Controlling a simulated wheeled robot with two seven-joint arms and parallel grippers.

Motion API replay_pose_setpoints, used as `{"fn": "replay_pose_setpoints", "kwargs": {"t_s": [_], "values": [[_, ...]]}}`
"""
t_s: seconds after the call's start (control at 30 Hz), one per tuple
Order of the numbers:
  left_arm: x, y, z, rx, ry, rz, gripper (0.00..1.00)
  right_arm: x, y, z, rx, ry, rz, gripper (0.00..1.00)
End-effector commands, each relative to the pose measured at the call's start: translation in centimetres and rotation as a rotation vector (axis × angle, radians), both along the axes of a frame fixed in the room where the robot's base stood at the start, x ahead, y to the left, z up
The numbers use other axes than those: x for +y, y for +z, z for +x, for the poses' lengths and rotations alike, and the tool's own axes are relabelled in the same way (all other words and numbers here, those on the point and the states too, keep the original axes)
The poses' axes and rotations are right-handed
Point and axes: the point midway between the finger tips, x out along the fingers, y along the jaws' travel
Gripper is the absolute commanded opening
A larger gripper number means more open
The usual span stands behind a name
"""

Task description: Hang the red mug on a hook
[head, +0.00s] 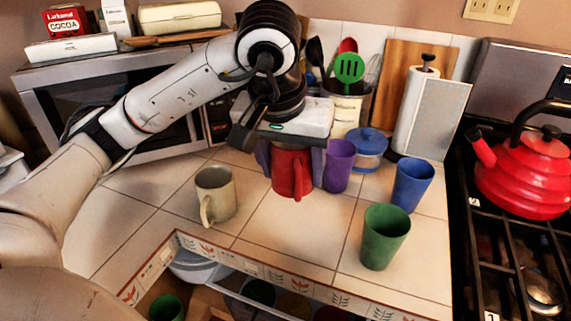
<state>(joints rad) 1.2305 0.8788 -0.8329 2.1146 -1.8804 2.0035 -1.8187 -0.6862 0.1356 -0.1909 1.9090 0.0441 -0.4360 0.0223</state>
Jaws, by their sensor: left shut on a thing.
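The red mug (285,162) is in the middle of the head view, over the tiled counter, with its handle toward me. My left gripper (291,166) points down from above and is shut on the mug, one finger at each side. The gripper's body hides the mug's top. I cannot tell whether the mug's base touches the counter. No hook can be made out in this view. My right gripper is not in view.
A beige mug (217,196) stands to the left. A purple cup (339,166), a blue cup (412,186) and a green cup (384,238) stand to the right. A utensil crock (349,108) and a paper towel roll (418,110) are behind. The stove holds a red kettle (524,178).

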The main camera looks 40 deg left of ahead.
Motion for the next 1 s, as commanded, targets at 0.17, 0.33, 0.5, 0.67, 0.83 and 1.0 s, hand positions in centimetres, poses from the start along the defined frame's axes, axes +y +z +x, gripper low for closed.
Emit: {"fn": "replay_pose_setpoints", "kwargs": {"t_s": [0.17,0.33,0.5,0.67,0.83,1.0], "values": [[-1.1,3.6,3.1,0.083,0.186,-0.098,0.28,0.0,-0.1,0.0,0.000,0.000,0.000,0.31],[-2.0,6.6,5.3,0.177,0.367,-0.228,0.28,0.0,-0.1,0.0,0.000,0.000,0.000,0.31],[-2.6,9.7,7.3,0.257,0.555,-0.401,0.28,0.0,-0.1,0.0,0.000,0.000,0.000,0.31],[-3.1,13.0,9.0,0.315,0.745,-0.625,0.28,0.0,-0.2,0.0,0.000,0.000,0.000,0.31],[-3.3,15.6,10.1,0.335,0.882,-0.816,0.28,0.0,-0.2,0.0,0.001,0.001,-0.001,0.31],[-2.9,20.8,11.9,0.298,1.080,-1.194,0.28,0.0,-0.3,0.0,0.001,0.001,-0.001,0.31]]}}
